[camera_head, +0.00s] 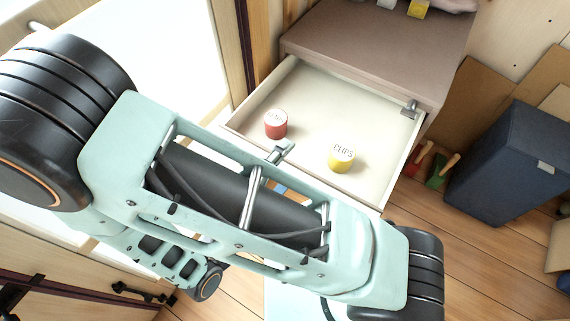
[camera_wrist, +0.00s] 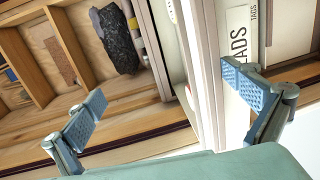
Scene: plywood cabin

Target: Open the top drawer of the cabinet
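The cabinet (camera_head: 375,45) has a brownish top in the head view. Its top drawer (camera_head: 376,179) is pulled well out, with its pale inside showing. A red round container (camera_head: 276,124) and a yellow one marked CLIPS (camera_head: 341,158) stand in it.
A dark blue box (camera_head: 515,165) stands on the wood floor right of the cabinet, with red and green tools between. Small items lie on the cabinet top. A wooden shelf unit with a dark lump (camera_wrist: 117,40) shows in the wrist view.

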